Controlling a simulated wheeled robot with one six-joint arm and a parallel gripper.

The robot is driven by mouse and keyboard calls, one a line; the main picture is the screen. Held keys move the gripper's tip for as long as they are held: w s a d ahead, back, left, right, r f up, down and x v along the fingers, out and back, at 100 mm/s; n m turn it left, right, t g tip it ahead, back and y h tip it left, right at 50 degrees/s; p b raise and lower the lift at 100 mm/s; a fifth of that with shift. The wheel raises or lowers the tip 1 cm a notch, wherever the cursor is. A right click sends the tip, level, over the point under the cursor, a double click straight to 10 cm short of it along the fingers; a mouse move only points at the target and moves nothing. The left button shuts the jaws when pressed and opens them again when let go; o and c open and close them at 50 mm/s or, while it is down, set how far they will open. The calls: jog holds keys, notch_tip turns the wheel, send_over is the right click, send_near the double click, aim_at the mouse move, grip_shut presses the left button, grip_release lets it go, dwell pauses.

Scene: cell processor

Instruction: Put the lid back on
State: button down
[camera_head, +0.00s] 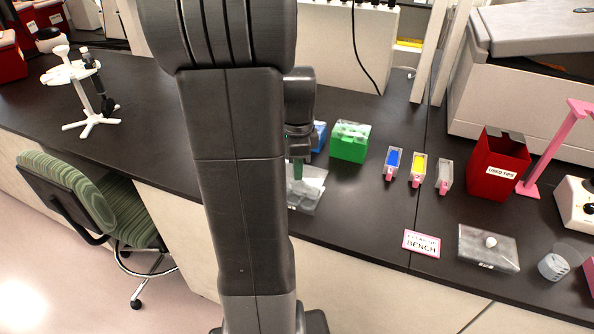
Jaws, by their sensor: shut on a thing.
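My gripper (297,165) is in the middle of the view, pointing down, partly hidden behind my own arm. It is shut on what looks like a clear, see-through lid (307,188). The lid's left part is hidden by my arm, and I cannot tell whether it touches the bench. A green box (348,150) with a pale or clear top stands just right of my gripper. A blue box (319,138) stands behind my gripper, mostly hidden. I cannot tell which box the lid belongs to.
Blue, yellow and clear small containers (417,169) stand right of the green box. Farther right are a red used-tips bin (497,168), a pink stand (552,150) and a grey flat box with a white knob (487,249). A bench sign (421,243) lies near the front edge. Dark bench is clear between them.

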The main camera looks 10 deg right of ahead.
jog(key=shift+a, duration=0.2)
dwell(0.3)
jog(key=shift+f+b, duration=1.25)
jog(key=shift+f, duration=0.85)
jog(key=shift+f, duration=0.3)
jog(key=shift+f+b, duration=0.4)
jog(key=shift+b, duration=0.05)
jog(key=c, duration=1.3)
grip_release()
